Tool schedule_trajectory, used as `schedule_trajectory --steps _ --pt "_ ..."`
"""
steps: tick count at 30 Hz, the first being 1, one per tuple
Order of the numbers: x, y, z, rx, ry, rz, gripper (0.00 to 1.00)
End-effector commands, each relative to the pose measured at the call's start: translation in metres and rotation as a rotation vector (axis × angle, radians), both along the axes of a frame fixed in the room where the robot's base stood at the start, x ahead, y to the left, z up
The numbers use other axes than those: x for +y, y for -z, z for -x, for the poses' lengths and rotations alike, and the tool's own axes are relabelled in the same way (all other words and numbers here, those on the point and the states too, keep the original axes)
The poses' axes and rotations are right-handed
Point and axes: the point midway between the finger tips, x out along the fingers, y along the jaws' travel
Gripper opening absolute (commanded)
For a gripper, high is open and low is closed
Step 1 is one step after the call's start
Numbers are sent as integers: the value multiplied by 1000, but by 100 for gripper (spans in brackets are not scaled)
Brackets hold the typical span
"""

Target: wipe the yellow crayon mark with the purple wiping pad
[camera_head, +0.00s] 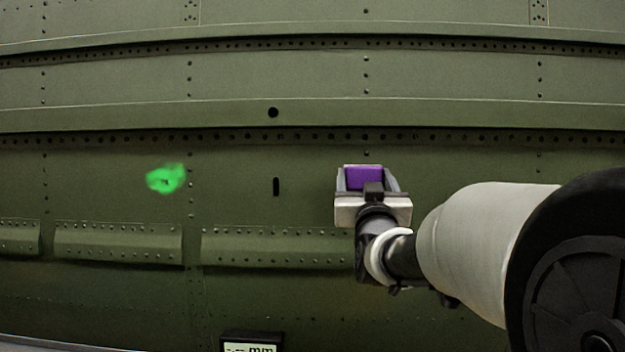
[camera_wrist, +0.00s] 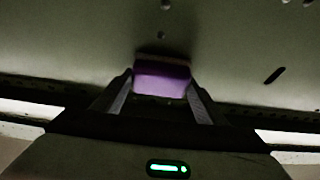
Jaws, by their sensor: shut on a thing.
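The purple wiping pad (camera_head: 364,178) is held between the two fingers of my gripper (camera_head: 368,182), in front of the green panel right of the middle in the head view. In the wrist view the pad (camera_wrist: 162,80) sits between the fingertips of my gripper (camera_wrist: 160,90), with its far edge close to the panel; I cannot tell whether it touches. No yellow crayon mark shows in either view; the pad and gripper hide part of the panel. A bright green mark (camera_head: 166,178) is on the panel at the left, well apart from the pad.
The riveted green fuselage panel (camera_head: 110,210) fills the background. It has a round hole (camera_head: 273,112), a slot (camera_head: 276,187) and raised ribs (camera_head: 120,242). A small display reading "mm" (camera_head: 251,346) is at the bottom.

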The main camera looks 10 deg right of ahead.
Motion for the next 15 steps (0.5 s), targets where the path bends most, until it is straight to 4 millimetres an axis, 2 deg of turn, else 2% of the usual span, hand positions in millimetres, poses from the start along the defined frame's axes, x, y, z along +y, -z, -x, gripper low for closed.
schedule_trajectory --steps 5,15 --pt "6 0 -1 0 -1 2 48" --pt "33 1 -9 1 -2 2 48"
